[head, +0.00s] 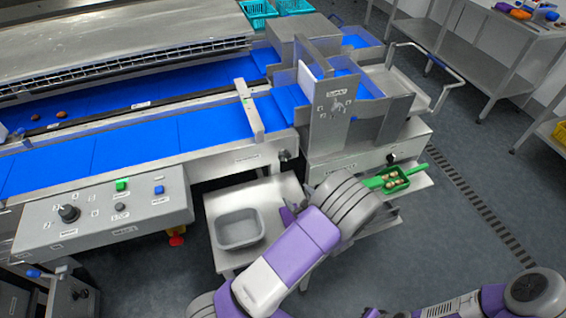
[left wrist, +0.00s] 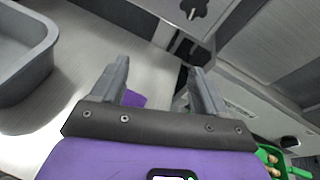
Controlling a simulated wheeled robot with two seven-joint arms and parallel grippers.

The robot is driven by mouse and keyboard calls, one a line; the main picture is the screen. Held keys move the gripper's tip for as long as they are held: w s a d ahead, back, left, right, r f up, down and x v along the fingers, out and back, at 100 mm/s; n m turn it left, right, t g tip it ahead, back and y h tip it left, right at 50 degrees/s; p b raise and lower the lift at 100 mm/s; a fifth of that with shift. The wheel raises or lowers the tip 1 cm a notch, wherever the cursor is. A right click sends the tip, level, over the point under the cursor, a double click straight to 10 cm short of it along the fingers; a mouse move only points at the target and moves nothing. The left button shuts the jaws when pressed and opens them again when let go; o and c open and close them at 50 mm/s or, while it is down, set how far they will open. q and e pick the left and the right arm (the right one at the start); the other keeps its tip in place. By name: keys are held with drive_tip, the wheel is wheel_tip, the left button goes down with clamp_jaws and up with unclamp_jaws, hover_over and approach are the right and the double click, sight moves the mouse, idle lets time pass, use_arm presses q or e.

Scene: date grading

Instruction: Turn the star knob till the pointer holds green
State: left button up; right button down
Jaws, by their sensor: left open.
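The star knob (left wrist: 193,10) is black with several lobes and sits on a grey metal face at the top of the left wrist view. In the head view a dark knob (head: 284,156) on the conveyor's end looks like the same one. My left gripper (left wrist: 160,85) is open and empty, its two grey fingers pointing toward the knob but apart from it. In the head view my arm hides most of this gripper. A small marked dial (head: 336,107) is on the upright metal plate; its pointer and colours are too small to read. My right gripper is out of view.
A grey tub (head: 240,229) stands on a steel shelf (head: 218,200) at left, also in the left wrist view (left wrist: 22,50). A green scoop of dates (head: 393,180) lies at right. A control box (head: 100,212) juts out at front left.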

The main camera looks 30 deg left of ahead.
sight(286, 157)
use_arm(q)
drive_tip(key=w+a+r+t+b, duration=0.1)
drive_tip(key=w+a, duration=0.2)
drive_tip(key=w+a+r+m+t+b, duration=0.1)
drive_tip(key=w+a, duration=0.2)
drive_tip(key=a, duration=0.1)
drive_tip(key=w+a+r+m+t+y, duration=0.1)
drive_tip(key=w+a+t, duration=0.1)
drive_tip(key=w+a, duration=0.1)
drive_tip(key=shift+w+a+r+b, duration=0.25)
drive_tip(key=shift+a+b, duration=0.05)
drive_tip(key=shift+b, duration=0.1)
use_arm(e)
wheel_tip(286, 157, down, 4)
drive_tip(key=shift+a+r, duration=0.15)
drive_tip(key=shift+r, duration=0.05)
use_arm(q)
drive_tip(key=c, duration=1.1)
drive_tip(key=shift+o, duration=0.2)
drive_tip(key=m+p, duration=0.2)
drive_tip(key=shift+r+m+p, duration=0.15)
drive_tip(key=shift+m+p, duration=0.8)
drive_tip(key=shift+m, duration=0.25)
drive_tip(key=shift+f, duration=0.2)
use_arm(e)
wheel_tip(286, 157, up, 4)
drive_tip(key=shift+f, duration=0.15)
